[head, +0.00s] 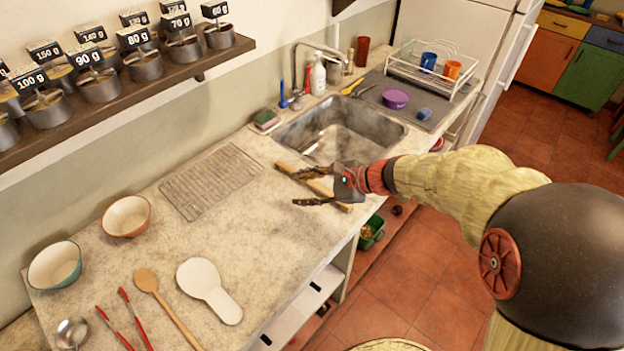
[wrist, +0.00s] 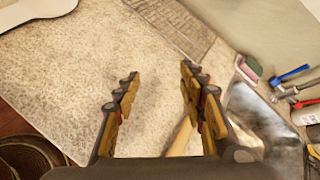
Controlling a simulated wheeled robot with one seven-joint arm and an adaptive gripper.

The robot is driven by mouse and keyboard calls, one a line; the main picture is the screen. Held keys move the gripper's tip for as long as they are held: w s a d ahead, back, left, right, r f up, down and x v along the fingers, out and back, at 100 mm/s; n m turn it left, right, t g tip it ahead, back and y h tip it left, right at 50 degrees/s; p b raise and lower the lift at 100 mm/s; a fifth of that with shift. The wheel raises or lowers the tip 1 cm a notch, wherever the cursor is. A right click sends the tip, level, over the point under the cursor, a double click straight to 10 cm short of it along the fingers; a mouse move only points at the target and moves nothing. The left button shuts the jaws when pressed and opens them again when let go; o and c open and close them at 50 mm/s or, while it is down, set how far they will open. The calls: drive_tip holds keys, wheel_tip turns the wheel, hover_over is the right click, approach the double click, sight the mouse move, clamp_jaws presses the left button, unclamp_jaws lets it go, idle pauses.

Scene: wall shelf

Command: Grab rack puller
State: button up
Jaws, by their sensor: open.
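A wooden stick, seemingly the rack puller (head: 320,189), lies on the counter in front of the sink in the head view. Part of it also shows in the wrist view (wrist: 182,138), low and close to the right finger, which hides the rest. My gripper (head: 298,188) is over the counter at the stick, with its fingers spread apart. In the head view one finger crosses over the stick and the other is to its lower left. In the wrist view my gripper (wrist: 159,72) is open with bare counter between the fingertips. I cannot tell whether a finger touches the stick.
The sink (head: 345,135) is just behind the stick. A wire rack (head: 210,181) lies flat to the left. A white spoon rest (head: 208,290), wooden spoon (head: 165,305) and red tongs (head: 124,318) lie at the front left. Counter between is clear.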

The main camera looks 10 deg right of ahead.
sight(322, 188)
drive_tip(key=w+d+f+m+t, duration=0.1)
drive_tip(key=w+d+f+m, duration=0.1)
drive_tip(key=m, duration=0.1)
drive_tip(key=w+d+f+m+t, duration=0.1)
drive_tip(key=w+d+f+m, duration=0.1)
drive_tip(key=w, duration=0.1)
drive_tip(key=w+d+f+m+t, duration=0.1)
drive_tip(key=w+d+f+m, duration=0.1)
drive_tip(key=m, duration=0.1)
drive_tip(key=shift+w+d+f+m+t+h+p, duration=0.2)
drive_tip(key=shift+d+f+m+t+h+p, duration=0.1)
drive_tip(key=shift+f+h+p, duration=0.1)
drive_tip(key=shift+w+d+f, duration=0.15)
drive_tip(key=shift+w+f, duration=0.05)
drive_tip(key=shift+f, duration=0.1)
drive_tip(key=shift+m, duration=0.3)
drive_tip(key=b+x, duration=0.2)
drive_tip(key=x, duration=0.5)
drive_tip(key=shift+d+f+b, duration=0.15)
drive_tip(key=shift+d+b, duration=0.05)
drive_tip(key=shift+b, duration=0.15)
drive_tip(key=shift+w+a, duration=0.2)
drive_tip(key=shift+w, duration=0.05)
drive_tip(key=shift+c, duration=0.5)
clamp_jaws()
